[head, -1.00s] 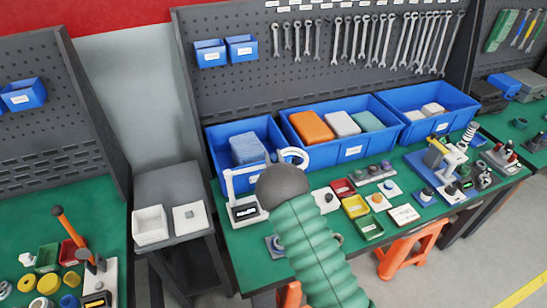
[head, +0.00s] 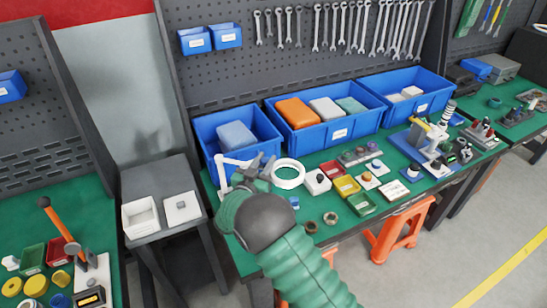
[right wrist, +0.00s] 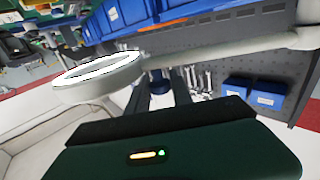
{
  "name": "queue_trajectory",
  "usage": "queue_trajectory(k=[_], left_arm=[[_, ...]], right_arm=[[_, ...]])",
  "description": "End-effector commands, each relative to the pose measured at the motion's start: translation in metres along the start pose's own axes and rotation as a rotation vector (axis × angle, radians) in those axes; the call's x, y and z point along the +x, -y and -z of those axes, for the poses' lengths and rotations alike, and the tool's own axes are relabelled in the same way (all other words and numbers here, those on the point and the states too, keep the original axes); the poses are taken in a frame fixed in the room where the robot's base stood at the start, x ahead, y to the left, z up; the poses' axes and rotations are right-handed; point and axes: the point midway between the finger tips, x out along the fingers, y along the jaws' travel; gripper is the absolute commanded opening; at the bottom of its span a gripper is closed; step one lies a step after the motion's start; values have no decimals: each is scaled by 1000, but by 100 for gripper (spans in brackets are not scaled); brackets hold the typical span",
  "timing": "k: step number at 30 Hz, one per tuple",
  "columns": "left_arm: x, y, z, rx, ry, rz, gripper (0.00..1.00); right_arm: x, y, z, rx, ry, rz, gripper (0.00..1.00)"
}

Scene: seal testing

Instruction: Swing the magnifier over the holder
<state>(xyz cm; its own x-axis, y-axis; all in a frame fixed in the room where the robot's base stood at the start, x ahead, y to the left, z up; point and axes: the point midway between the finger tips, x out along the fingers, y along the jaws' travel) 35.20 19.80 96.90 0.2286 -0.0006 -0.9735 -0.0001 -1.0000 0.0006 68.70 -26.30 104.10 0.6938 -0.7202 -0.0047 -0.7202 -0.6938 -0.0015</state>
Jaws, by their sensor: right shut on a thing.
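The magnifier is a white ring (head: 290,185) on a jointed white arm (head: 238,162), near the front left of the middle green bench. Its ring also shows in the right wrist view (right wrist: 85,94). My right gripper (head: 266,174) is shut on the magnifier's arm close to the ring. The magnifier's base is mostly hidden behind my arm. A small white block with a dark round top (head: 317,182), which may be the holder, stands just right of the ring. In the head view the ring is beside it, not over it. My left gripper is out of view.
Red, yellow and green trays (head: 346,185) lie right of the white block. Blue bins (head: 327,127) line the back of the bench. Small round parts (head: 330,218) lie near the front edge. A grey side table (head: 152,175) with a white box stands left.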

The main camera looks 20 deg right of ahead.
Motion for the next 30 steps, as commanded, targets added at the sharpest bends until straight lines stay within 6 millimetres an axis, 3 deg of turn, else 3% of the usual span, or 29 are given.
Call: queue_trajectory(k=[12, 30], left_arm=[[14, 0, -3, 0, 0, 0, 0], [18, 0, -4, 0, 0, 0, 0]], right_arm=[[-47, 1, -1, 0, -4, -282, 0], [-59, 3, 2, 1, -6, -361, 0]])
